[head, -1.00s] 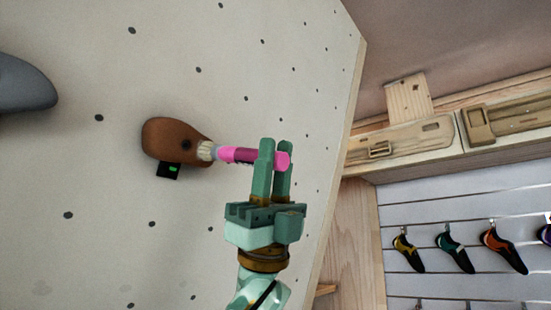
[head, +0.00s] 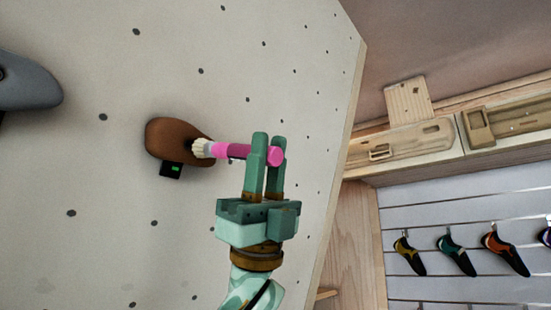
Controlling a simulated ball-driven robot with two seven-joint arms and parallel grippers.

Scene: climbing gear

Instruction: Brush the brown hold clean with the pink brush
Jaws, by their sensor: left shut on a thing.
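The brown hold (head: 172,136) is fixed on the pale climbing wall, left of centre in the head view. A small black tag with a green display (head: 171,170) sits at its lower edge. My left gripper (head: 264,152) is shut on the pink brush (head: 232,151), right of the hold. The brush lies roughly level, its pale bristles (head: 203,149) pointing left and overlapping the hold's right part. They appear to touch it. The fingers hide part of the handle, and its pink end shows on their right. My right gripper is not in view.
A grey hold (head: 28,82) is on the wall at the far left. The wall (head: 110,230) has small dark holes and ends at an edge right of centre. Beyond are wooden hangboards (head: 408,143) and several climbing shoes (head: 457,254) on a slatted panel.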

